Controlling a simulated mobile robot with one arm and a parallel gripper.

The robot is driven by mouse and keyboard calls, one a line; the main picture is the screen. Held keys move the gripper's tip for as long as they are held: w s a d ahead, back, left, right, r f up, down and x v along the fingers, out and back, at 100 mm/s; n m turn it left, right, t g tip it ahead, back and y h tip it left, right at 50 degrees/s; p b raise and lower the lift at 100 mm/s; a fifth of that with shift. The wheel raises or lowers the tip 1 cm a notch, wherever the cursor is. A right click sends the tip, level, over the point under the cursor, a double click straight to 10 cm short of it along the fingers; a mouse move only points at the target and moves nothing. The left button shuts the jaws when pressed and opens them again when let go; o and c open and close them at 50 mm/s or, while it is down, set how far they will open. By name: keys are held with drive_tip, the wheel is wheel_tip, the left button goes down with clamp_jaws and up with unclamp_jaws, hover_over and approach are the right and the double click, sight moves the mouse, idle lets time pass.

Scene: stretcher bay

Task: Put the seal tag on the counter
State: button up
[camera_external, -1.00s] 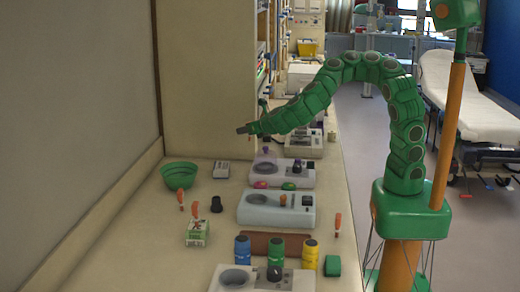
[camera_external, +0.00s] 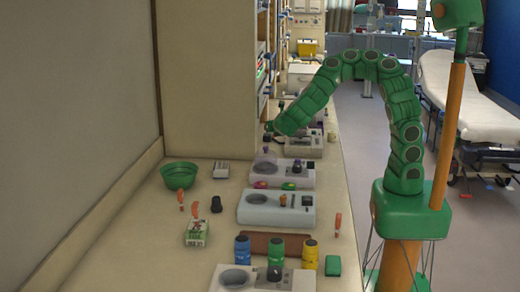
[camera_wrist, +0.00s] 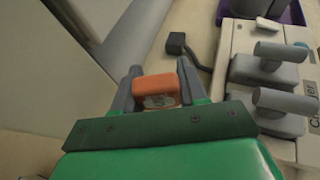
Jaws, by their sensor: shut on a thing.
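My gripper (camera_wrist: 157,82) is shut on a small orange block with a pale marking, which looks like the seal tag (camera_wrist: 156,92). The tag sits between the two grey fingers in the wrist view. In the external view my gripper (camera_external: 268,127) is at the far part of the counter (camera_external: 125,245), above its surface, and the tag cannot be made out there. A grey device with lever handles (camera_wrist: 272,75) is right of the fingers in the wrist view.
A green bowl (camera_external: 179,175), a small carton (camera_external: 197,233) and a black stopper (camera_external: 216,204) stand on the counter. Grey devices (camera_external: 275,208) and blue, green and yellow containers (camera_external: 310,255) line its right side. The near left counter is clear. A tall cabinet (camera_external: 207,85) stands behind.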

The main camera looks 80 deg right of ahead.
drive_tip(key=shift+d+f, duration=0.15)
drive_tip(key=shift+f, duration=1.9)
drive_tip(key=shift+d+f, duration=0.1)
drive_tip(key=shift+f, duration=1.95)
drive_tip(key=o, duration=0.7)
